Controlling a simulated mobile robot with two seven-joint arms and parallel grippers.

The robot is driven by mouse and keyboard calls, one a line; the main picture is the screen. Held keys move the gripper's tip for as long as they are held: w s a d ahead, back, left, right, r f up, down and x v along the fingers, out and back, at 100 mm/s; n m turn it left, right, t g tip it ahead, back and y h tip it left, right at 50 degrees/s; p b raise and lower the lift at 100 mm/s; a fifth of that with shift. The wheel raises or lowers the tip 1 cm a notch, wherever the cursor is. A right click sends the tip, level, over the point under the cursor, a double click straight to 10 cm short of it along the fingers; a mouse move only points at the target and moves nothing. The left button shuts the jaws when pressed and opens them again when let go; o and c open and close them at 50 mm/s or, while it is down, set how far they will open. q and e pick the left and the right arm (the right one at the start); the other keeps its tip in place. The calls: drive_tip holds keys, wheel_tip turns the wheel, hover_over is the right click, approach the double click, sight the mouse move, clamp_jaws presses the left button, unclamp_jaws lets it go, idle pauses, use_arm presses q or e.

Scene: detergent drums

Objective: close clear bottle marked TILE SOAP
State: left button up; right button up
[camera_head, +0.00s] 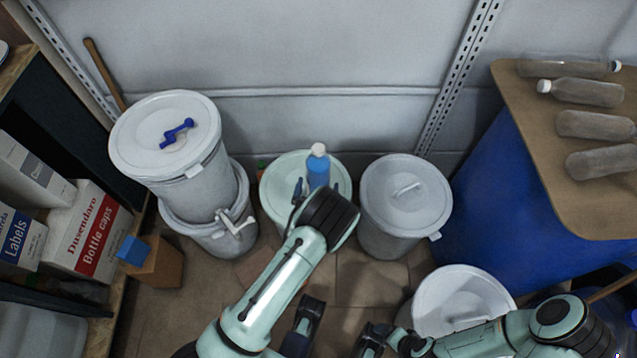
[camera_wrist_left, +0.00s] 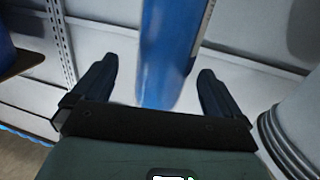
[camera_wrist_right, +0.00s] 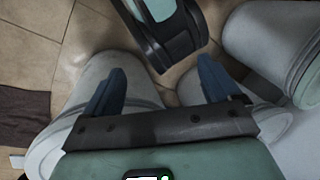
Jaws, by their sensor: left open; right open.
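A bottle (camera_head: 318,172) with blue contents and a white top (camera_head: 318,149) stands upright on or just behind the pale green drum lid (camera_head: 283,172). Its blue body also shows in the left wrist view (camera_wrist_left: 168,50); no lettering is readable. I cannot tell whether the white top is fully closed. My left gripper (camera_head: 318,190) is open, its fingers on either side of the bottle's lower part, with gaps on both sides in the left wrist view. My right gripper (camera_wrist_right: 160,75) is open and empty, low over the floor near a white bin.
A large white drum (camera_head: 165,150) with a blue handle stands left, a lidded grey drum (camera_head: 405,200) right. Several clear bottles (camera_head: 590,92) lie on a brown board (camera_head: 550,180) over a blue barrel. Boxes (camera_head: 85,230) fill the left shelf.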

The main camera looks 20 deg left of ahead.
use_arm(q)
drive_tip(key=x, duration=0.3)
drive_tip(key=b+x, duration=0.1)
drive_tip(key=x, duration=0.1)
drive_tip(key=shift+a+r, duration=0.2)
drive_tip(key=shift+a, duration=0.15)
clamp_jaws()
drive_tip(key=shift+w+r, duration=0.1)
drive_tip(key=shift+r, duration=0.05)
